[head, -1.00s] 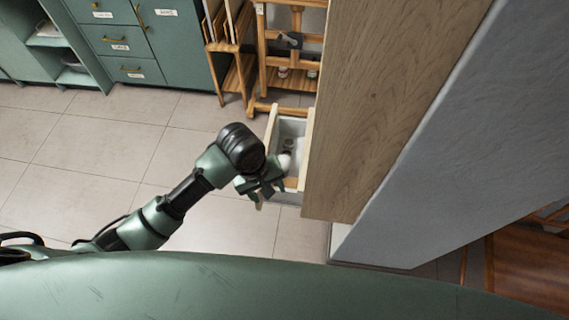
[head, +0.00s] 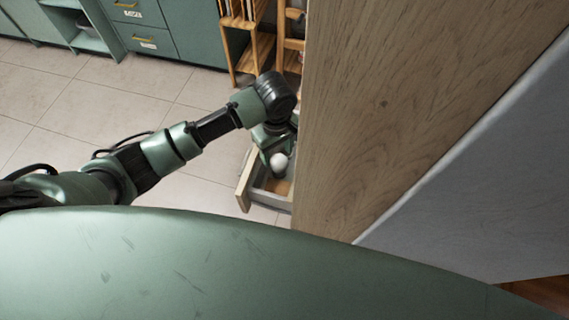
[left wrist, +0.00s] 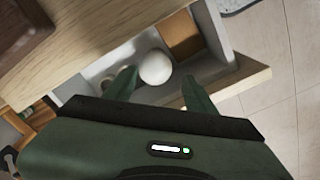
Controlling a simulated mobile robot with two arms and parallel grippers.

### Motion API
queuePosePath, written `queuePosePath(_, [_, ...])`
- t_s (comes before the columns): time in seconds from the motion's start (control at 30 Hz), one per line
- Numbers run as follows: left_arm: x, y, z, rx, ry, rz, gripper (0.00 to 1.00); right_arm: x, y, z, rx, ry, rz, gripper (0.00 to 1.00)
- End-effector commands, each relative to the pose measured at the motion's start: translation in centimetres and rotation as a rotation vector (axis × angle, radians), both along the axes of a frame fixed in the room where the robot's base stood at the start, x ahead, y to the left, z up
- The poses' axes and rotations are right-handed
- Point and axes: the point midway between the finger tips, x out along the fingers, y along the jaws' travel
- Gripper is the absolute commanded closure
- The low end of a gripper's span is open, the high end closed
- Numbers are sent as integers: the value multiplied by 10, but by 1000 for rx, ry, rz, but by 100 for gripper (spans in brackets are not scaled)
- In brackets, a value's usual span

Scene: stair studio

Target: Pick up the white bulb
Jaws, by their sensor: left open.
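The white bulb (head: 279,161) is a round white ball shape inside a pulled-out drawer (head: 244,181). In the left wrist view the bulb (left wrist: 155,67) lies in the drawer (left wrist: 246,82), just beyond the gap between my fingertips. My left gripper (head: 270,152) is over the drawer, close to the bulb. In the left wrist view the left gripper (left wrist: 157,83) is open, with one finger on each side of the gap and nothing held. The left finger's tip is near the bulb; I cannot tell whether they touch. My right gripper is not in view.
A tall wooden panel (head: 400,110) stands right beside the drawer and my left gripper. A brown patch (left wrist: 182,36) shows inside the drawer. Green cabinets (head: 185,35) and a wooden rack (head: 240,45) stand at the back. Tiled floor (head: 70,95) is clear on the left.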

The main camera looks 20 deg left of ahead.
Motion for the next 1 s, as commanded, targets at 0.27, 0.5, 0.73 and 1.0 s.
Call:
queuePosePath(0.27, [0, 1, -30, 1, 2, 2, 45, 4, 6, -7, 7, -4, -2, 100])
queuePosePath(0.5, [5, 4, -61, 3, 2, 1, 45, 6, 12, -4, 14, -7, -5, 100])
queuePosePath(0.73, [5, 3, -84, 0, -1, -1, 45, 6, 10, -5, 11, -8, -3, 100])
queuePosePath(1.0, [5, 3, -85, 0, -1, -1, 59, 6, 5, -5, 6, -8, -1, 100])
